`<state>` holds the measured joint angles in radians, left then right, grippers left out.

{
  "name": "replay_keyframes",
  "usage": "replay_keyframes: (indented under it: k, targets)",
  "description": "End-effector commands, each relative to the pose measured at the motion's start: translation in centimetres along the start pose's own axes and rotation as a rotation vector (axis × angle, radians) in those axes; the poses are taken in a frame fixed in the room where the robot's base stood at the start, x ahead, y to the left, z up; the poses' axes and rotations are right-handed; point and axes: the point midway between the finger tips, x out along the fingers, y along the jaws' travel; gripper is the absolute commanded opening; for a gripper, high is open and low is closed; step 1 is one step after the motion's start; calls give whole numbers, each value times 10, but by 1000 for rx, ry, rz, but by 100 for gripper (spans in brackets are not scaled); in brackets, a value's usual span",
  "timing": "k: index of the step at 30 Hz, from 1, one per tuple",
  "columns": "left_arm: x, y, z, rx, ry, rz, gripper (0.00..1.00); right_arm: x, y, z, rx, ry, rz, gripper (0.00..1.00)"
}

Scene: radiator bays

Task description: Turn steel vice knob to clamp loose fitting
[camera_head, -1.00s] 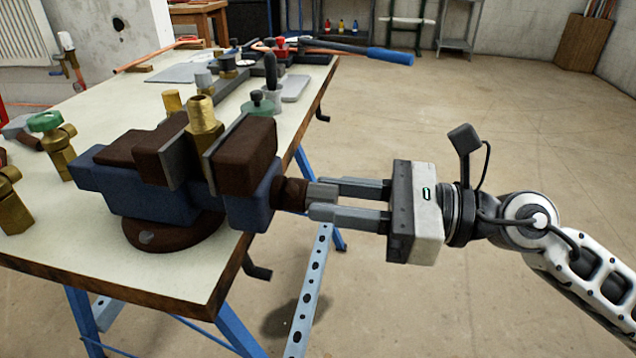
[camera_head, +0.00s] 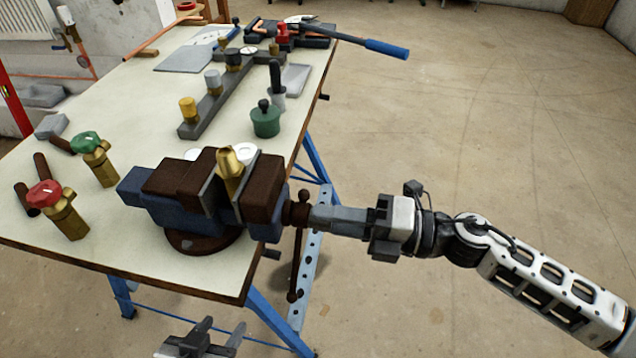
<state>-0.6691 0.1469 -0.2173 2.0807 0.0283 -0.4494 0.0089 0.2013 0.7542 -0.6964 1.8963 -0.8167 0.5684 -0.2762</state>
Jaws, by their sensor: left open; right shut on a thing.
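The blue and brown vice (camera_head: 150,208) is mounted at the near right edge of the table. A brass fitting (camera_head: 232,172) stands between its jaws; I cannot tell whether both jaws touch it. The screw end with a brown hub (camera_head: 296,213) and a long hanging handle bar (camera_head: 296,265) is on the vice's right side. My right gripper (camera_head: 316,217) is shut on the steel knob at the screw end; its fingers hide most of the knob. My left gripper (camera_head: 219,329) is open and empty, low at the bottom edge, below the table front.
Two brass valves, one with a green knob (camera_head: 85,143) and one with a red knob (camera_head: 44,193), stand left of the vice. Floor to the right is clear.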

Motion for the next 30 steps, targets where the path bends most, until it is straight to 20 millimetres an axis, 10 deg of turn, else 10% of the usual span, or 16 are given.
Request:
replay_keyframes:
  k: [12,23,24,30]
  targets:
    - [-27,-9,-21,14,-43,-38,48,-2,-2,1,909,-2,-6,0]
    - [-27,-9,-21,14,-42,-37,48,-2,-3,1,1040,-5,-5,0]
    - [-27,-9,-21,14,-42,-37,48,-2,-3,1,1040,-5,-5,39]
    - [-27,-9,-21,15,-42,-37,48,-1,-2,1,1037,-3,-3,42]
